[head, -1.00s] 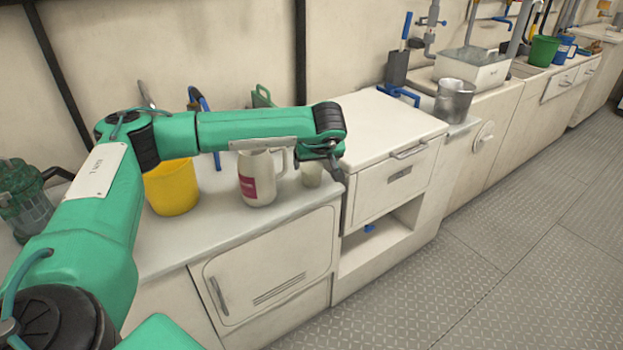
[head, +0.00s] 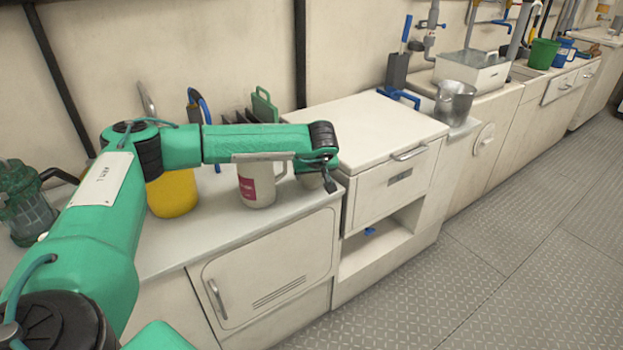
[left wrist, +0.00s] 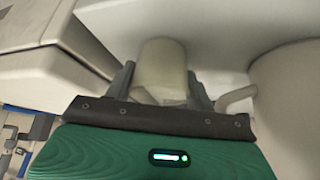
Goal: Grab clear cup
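The clear cup (head: 309,181), pale and translucent, stands on the counter beside the white pitcher and against the raised cabinet's side. My left gripper (head: 329,180) is at it and hides part of it in the head view. In the left wrist view the cup (left wrist: 162,68) is between the two grey fingers of my left gripper (left wrist: 162,85). The fingers are apart, one on each side, with small gaps visible beside the cup. The cup's lower end is partly hidden by the gripper body. My right gripper is not in view.
The white pitcher (head: 257,185) with a pink label stands close by; its handle (left wrist: 236,98) is near one finger. A yellow bucket (head: 172,194) is further left. The raised drawer cabinet (head: 365,125) borders the cup's right side, with a clear top.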

